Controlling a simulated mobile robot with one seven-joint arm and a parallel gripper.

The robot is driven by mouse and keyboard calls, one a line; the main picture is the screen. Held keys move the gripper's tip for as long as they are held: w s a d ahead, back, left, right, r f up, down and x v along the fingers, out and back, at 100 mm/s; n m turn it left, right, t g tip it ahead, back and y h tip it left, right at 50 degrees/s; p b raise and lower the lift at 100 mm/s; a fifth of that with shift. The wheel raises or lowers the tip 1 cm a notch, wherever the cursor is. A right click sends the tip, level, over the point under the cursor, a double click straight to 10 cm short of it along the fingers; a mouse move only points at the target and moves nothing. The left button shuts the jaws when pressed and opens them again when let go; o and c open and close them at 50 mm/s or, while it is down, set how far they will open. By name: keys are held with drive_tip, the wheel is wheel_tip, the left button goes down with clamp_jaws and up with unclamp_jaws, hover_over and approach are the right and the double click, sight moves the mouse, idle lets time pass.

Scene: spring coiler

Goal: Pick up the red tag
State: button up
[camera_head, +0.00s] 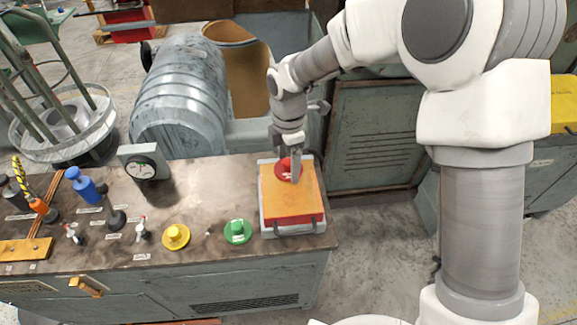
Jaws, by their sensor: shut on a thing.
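The red tag (284,172) is a round red disc with small white markings on its top. It is at the far part of an orange-topped box at the right end of the bench. My gripper (290,168) points down over the box and is shut on the red tag. The fingers hide part of the tag. I cannot tell whether the tag touches the box top or is held just above it.
The orange-topped box (292,206) has a grey rim and a front handle.

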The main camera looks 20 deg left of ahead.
wheel_tip(320, 180, up, 2)
drive_tip(key=shift+r, duration=0.2)
drive_tip(key=s+d+r, duration=0.2)
drive_tip(key=d+r, duration=0.4)
drive_tip(key=d, duration=0.5)
drive_tip(key=shift+d+r, duration=0.2)
drive_tip(key=shift+d, duration=0.05)
drive_tip(key=shift+s, duration=0.1)
